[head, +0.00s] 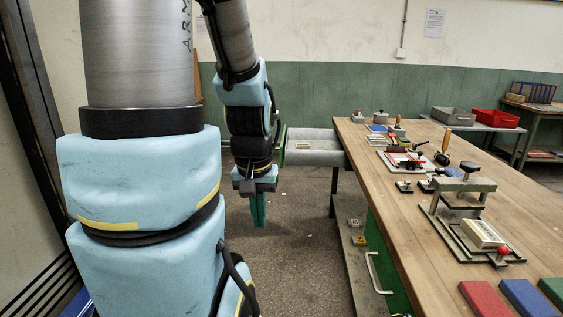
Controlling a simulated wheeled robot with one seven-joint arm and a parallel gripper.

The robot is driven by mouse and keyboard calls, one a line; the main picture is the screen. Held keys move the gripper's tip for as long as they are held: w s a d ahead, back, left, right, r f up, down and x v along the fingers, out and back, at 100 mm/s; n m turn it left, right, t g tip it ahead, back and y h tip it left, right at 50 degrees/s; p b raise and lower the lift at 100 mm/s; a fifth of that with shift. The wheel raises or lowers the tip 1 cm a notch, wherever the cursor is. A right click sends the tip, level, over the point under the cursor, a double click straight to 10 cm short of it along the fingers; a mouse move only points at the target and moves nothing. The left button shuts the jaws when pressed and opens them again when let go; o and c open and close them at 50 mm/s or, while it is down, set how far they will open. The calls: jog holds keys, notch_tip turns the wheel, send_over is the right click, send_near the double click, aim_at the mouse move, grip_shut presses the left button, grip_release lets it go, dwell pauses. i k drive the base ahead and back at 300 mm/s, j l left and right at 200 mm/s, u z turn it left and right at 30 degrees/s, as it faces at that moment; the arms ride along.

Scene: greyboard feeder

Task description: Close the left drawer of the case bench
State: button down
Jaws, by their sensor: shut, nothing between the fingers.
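The case bench (400,200) has a wooden top and stands at the right. A grey drawer (318,148) at its far end is pulled out to the left, with a green front edge (283,147) partly hidden behind my arm. A small pale item shows inside it. I take this for the left drawer. My gripper (259,222) points down with its teal fingers shut and empty. In the picture it is below and left of the drawer front. I cannot tell its exact distance from the front, and no contact shows.
A metal handle (376,274) sticks out from a nearer green panel on the bench. The bench top holds a press-like fixture (462,190) and several tools. Bare floor (300,230) lies between my arm and the bench. A side table with grey and red bins (494,118) stands behind.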

aim_at(326, 149)
jog(key=i+u, duration=0.2)
jog(key=i, duration=0.4)
jog(key=i+u, duration=0.2)
jog(key=i, duration=0.35)
jog(key=i+l+u, duration=0.2)
jog(key=i, duration=0.4)
jog(key=i+l+u, duration=0.1)
jog(key=i+l, duration=0.2)
jog(key=i, duration=0.25)
jog(key=i+l+u, duration=0.1)
jog(key=i+l, duration=0.3)
jog(key=i, duration=0.15)
